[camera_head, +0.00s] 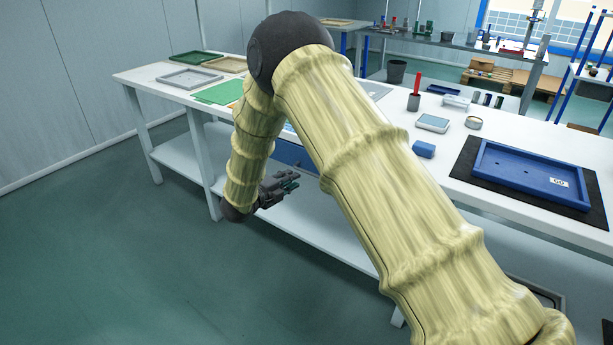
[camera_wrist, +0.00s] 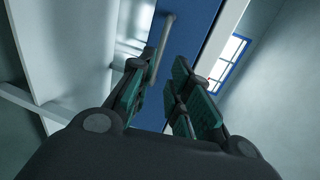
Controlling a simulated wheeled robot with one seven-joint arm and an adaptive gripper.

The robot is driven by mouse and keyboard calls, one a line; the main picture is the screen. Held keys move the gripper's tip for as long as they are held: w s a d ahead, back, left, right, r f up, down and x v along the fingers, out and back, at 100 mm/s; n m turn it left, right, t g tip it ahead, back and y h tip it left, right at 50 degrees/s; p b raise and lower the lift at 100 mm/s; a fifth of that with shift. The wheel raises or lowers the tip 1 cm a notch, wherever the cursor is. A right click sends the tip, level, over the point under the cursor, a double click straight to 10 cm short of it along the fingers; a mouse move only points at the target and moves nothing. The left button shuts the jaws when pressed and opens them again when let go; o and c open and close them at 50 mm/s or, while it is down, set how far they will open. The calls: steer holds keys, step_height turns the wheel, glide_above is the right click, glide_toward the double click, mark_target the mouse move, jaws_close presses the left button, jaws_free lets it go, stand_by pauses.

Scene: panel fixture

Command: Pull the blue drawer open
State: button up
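The blue drawer (camera_head: 291,154) is under the white bench top, partly hidden behind my arm in the head view. Its blue front (camera_wrist: 188,40) fills the upper middle of the wrist view, seen tilted. A grey bar handle (camera_wrist: 162,48) stands out from that front. My gripper (camera_head: 288,185) is just in front of and below the drawer in the head view. In the wrist view, my gripper (camera_wrist: 162,78) is open, its green-padded fingers apart. The handle's near end appears between the fingers, closer to the left one; I cannot tell whether they touch.
The white bench (camera_head: 150,77) has a lower shelf (camera_head: 180,153) below my gripper. On top are a blue tray (camera_head: 515,170) on a black mat, a small blue block (camera_head: 424,149) and a green sheet (camera_head: 219,93). The floor in front is clear.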

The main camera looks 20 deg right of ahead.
mark_target(307, 172)
steer(key=x, duration=0.9)
steer(key=shift+w+d+f, duration=0.1)
steer(key=shift+w+d, duration=0.15)
steer(key=shift+d, duration=0.1)
steer(key=shift+c, duration=0.2)
jaws_close()
